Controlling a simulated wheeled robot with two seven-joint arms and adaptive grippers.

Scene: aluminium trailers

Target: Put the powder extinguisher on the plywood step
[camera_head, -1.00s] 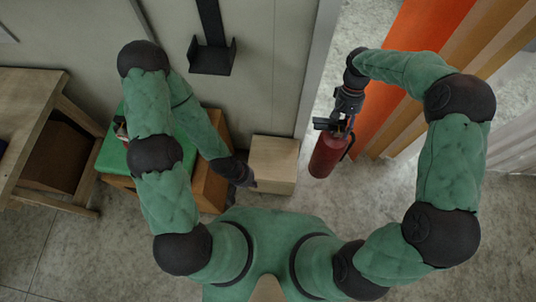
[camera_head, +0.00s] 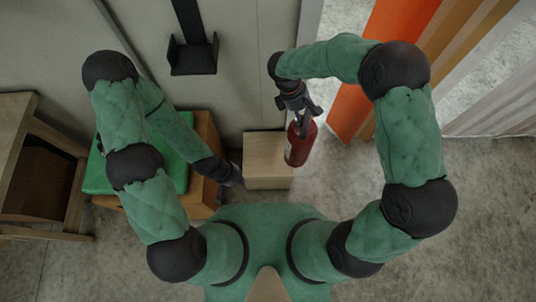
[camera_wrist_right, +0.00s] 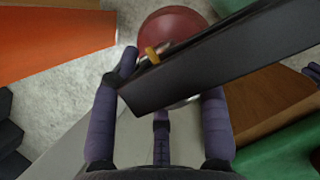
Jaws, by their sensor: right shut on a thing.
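The red powder extinguisher (camera_head: 299,147) hangs upright from my right gripper (camera_head: 299,112), at the right edge of the plywood step. My right gripper is shut on its top part. The right wrist view shows its red body (camera_wrist_right: 172,24) beyond the black handle (camera_wrist_right: 215,60), which lies between my fingers. The plywood step (camera_head: 264,160) is a pale box on the floor against the wall, with its top bare. From above I cannot tell the gap between the extinguisher and the step. My left gripper (camera_head: 236,178) is at the step's left side, small and dark; its jaws are unclear.
A black wall bracket (camera_head: 194,58) is empty above the step. A wooden box with a green pad (camera_head: 172,168) stands left of the step, a wooden table (camera_head: 22,130) further left. An orange panel (camera_head: 372,75) stands at the right. The floor at the right is open.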

